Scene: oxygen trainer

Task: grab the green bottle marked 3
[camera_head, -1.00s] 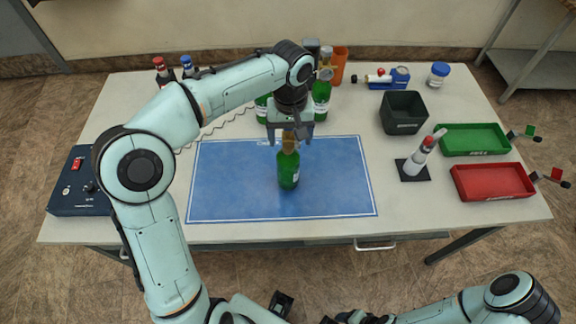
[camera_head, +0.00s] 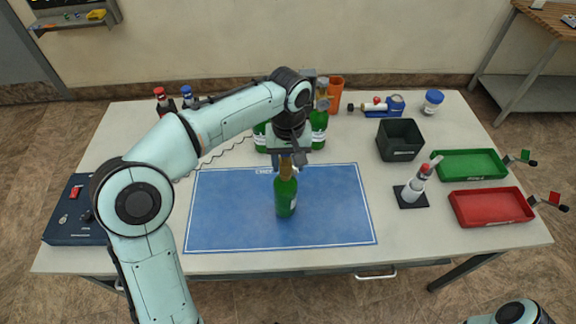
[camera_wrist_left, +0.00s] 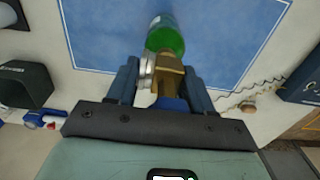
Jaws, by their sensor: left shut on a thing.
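A green bottle (camera_head: 286,196) with a brass-coloured top is upright over the blue mat (camera_head: 230,215); I cannot tell whether its base touches the mat. My left gripper (camera_head: 288,168) reaches it from above and is shut on its top. In the left wrist view the brass top lies between the fingers (camera_wrist_left: 162,88), with the green body (camera_wrist_left: 165,38) beyond. I cannot read a number on this bottle. More green bottles (camera_head: 319,128) stand behind my gripper, partly hidden by my arm. My right gripper is out of view.
A black bin (camera_head: 400,139), a green tray (camera_head: 470,164) and a red tray (camera_head: 491,207) are at the right. A white bottle (camera_head: 413,187) stands on a black pad. A dark blue box (camera_head: 72,228) is at the left. The mat's right part is clear.

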